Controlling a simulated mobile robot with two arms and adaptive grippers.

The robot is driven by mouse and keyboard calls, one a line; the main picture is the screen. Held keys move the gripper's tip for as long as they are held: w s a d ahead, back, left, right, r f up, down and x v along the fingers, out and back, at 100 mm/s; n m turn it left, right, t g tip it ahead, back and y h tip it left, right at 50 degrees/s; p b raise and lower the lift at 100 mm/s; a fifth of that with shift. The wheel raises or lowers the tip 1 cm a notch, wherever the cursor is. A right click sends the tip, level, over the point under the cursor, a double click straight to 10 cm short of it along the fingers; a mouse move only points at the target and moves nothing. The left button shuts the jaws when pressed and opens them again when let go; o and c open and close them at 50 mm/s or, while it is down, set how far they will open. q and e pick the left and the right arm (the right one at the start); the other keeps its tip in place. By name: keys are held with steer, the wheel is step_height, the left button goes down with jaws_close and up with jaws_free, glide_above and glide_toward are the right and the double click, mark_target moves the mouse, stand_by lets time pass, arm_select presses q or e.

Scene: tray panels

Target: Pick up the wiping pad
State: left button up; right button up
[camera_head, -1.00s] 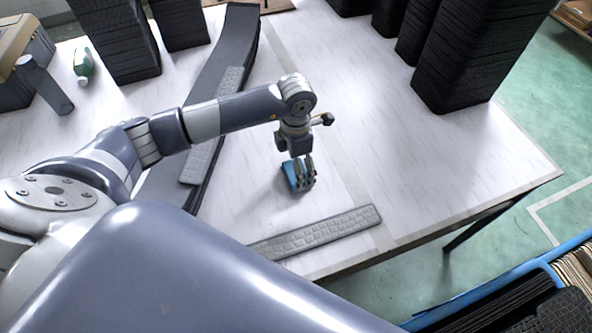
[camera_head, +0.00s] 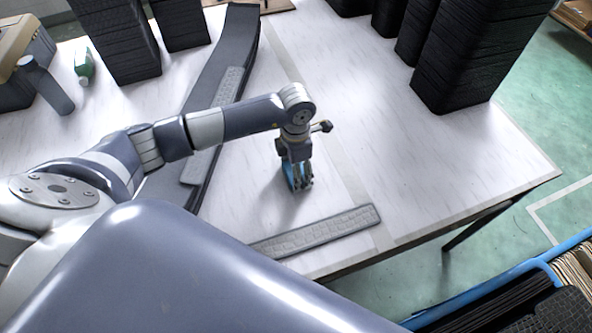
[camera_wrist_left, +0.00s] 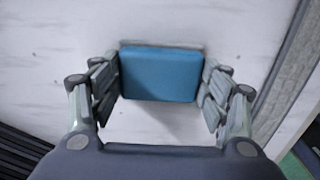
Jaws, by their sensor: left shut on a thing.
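The wiping pad (camera_wrist_left: 161,75) is a blue block with a grey layer along its far edge. In the left wrist view it sits between the two fingers of my left gripper (camera_wrist_left: 160,92), which is shut on it. In the head view the blue pad (camera_head: 290,176) shows beside the fingers of my left gripper (camera_head: 300,182), over the white table. A shadow lies on the table just below. I cannot tell exactly how far the pad is above the surface. My right gripper is not in view.
A flat grey panel (camera_head: 318,230) lies near the table's front edge. A long dark rail (camera_head: 228,55) with a grey strip runs behind my left arm. Black stacks (camera_head: 474,55) stand at the back. A green bottle (camera_head: 84,66) stands at the left.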

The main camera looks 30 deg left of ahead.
arm_select(q)
steer(key=shift+r, duration=0.15)
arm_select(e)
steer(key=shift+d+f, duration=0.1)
arm_select(q)
steer(key=shift+r, duration=0.25)
step_height(320, 180, up, 2)
steer(key=shift+w+r+b, duration=0.1)
steer(key=shift+r+b, duration=0.15)
steer(key=shift+b, duration=0.55)
steer(key=s+b, duration=0.1)
steer(key=s, duration=0.4)
steer(key=s+d+r+b, duration=0.1)
steer(key=s, duration=0.4)
steer(key=s+b, duration=0.1)
steer(key=s, duration=0.5)
steer(key=shift+s+d+r+b, duration=0.1)
steer(key=shift+d+r+b, duration=0.2)
steer(key=shift+r, duration=0.05)
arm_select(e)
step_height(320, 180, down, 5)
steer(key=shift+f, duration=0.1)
arm_select(q)
steer(key=o, duration=0.3)
steer(key=shift+c, duration=0.8)
